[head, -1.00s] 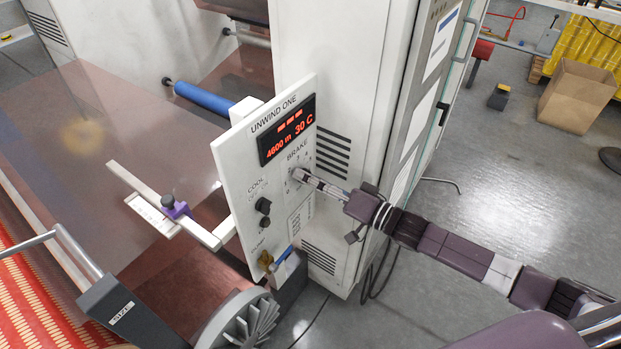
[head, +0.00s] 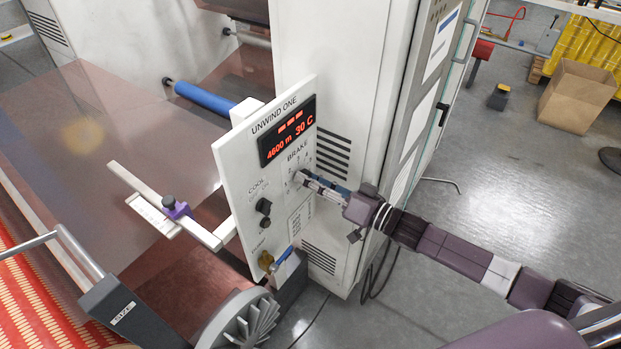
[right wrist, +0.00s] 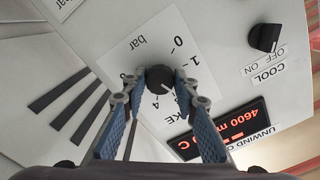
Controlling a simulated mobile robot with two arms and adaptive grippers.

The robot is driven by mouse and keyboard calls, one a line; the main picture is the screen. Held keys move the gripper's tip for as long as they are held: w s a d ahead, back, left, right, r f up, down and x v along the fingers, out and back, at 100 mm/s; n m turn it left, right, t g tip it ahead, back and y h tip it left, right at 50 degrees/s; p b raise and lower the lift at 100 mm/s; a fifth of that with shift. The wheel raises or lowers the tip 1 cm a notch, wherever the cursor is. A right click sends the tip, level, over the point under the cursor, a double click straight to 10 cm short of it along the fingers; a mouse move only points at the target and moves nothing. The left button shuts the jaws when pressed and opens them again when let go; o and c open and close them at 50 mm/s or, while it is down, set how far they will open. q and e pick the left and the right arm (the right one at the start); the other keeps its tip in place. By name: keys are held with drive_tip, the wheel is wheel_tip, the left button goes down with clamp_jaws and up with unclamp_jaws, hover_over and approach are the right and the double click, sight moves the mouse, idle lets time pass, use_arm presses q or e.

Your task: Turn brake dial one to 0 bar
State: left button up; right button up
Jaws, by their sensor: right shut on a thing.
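Brake dial one, a round black knob (right wrist: 160,79), is on the white UNWIND ONE panel (head: 228,160). In the right wrist view a scale with 0 and 1 is printed beside it. A pale mark on the knob points toward the picture's lower right, away from the 0. The exact value is hard to read. My right gripper (right wrist: 155,84) is shut on this knob, one blue-padded finger on each side. In the head view my right gripper (head: 301,178) reaches the panel from the right, and its fingers hide the knob. My left gripper is out of view.
The black COOL knob (right wrist: 264,38) and a lit red display (right wrist: 232,125) are close by on the same panel. A white cabinet (head: 330,60) stands behind.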

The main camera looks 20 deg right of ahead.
drive_tip(key=n+b, duration=0.1)
drive_tip(key=n, duration=1.8)
drive_tip(key=shift+f+n+b, duration=0.1)
drive_tip(key=shift+n+b, duration=0.2)
drive_tip(key=shift+n, duration=0.4)
drive_tip(key=o, duration=1.1)
drive_tip(key=shift+o, duration=0.2)
drive_tip(key=v, duration=1.2)
